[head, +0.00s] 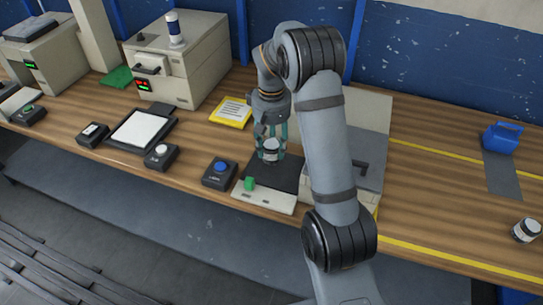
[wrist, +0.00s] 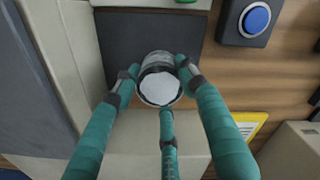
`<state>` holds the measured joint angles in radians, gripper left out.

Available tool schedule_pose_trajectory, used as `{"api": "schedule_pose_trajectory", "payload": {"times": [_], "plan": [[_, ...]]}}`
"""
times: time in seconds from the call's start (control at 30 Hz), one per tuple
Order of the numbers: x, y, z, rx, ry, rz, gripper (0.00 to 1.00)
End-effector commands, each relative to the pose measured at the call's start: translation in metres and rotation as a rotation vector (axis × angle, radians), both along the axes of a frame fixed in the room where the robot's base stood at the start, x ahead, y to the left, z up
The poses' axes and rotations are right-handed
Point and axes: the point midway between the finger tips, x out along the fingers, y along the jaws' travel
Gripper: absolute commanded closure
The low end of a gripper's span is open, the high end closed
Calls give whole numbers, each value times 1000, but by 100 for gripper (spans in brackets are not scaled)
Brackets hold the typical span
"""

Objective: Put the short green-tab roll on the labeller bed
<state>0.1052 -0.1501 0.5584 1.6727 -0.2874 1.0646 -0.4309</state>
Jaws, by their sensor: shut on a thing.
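My gripper (head: 270,152) has teal fingers that are closed around a short roll (head: 270,144) with a white end face and a grey-dark side. In the wrist view the roll (wrist: 160,88) sits between the three fingertips (wrist: 160,80), its white end towards the camera. The roll is over a dark flat bed (wrist: 115,30), which also shows in the head view (head: 287,175). I cannot tell whether the roll touches the bed. No green tab on the roll is visible.
A blue-button box (head: 220,174) stands left of the bed, with a yellow-edged card (head: 231,111) behind it. Pale machine housing stands behind my arm.

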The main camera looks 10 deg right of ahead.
Motion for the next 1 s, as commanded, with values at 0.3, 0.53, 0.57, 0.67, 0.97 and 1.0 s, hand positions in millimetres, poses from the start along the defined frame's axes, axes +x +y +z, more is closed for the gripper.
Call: {"api": "schedule_pose_trajectory", "payload": {"times": [0.3,0.53,0.57,0.67,0.97,1.0], "plan": [[-1,0,-37,1,2,0,89],[0,0,-38,0,-1,-1,89],[0,0,-38,0,-1,-1,89],[0,0,-42,0,-1,-1,89],[0,0,-41,0,0,-1,44],[0,0,-41,0,0,-1,42]]}}
